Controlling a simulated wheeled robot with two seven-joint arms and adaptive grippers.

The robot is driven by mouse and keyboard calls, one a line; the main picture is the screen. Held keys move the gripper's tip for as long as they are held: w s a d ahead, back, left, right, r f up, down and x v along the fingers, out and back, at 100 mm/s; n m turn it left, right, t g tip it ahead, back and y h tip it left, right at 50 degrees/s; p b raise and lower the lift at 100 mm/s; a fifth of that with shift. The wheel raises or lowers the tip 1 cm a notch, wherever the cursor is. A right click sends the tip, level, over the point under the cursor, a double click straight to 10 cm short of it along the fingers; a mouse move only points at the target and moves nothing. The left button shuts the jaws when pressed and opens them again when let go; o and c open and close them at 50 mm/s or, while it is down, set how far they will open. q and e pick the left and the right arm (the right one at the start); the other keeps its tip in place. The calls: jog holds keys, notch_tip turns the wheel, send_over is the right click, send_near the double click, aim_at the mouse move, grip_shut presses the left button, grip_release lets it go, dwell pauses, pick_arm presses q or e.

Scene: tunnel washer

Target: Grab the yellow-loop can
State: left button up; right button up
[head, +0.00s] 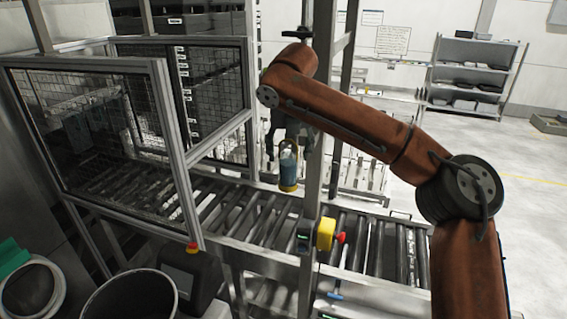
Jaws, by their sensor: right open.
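The yellow-loop can (288,170) is a small blue-grey can with a yellow base and a yellowish loop at its top. It stands upright at the far side of the roller conveyor, left of a metal post. My right arm reaches in from the right. My right gripper (284,136) is dark and open, pointing down at the top of the can. It partly covers the loop. I cannot tell whether the fingers touch the can. My left gripper is out of view.
The roller conveyor (245,214) runs across the middle. A mesh-sided metal cage (95,130) stands over its left part. A yellow box with a red button (326,234) sits at the near edge. A shelf (474,70) stands far right.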

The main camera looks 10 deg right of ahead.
aim_at(288, 167)
jog(key=p+x, duration=0.1)
jog(key=x, duration=0.5)
jog(key=shift+w+p, duration=0.15)
jog(key=shift+p, duration=0.15)
jog(key=shift+f, duration=0.5)
jog(key=c, duration=1.4)
jog(key=shift+c, duration=0.2)
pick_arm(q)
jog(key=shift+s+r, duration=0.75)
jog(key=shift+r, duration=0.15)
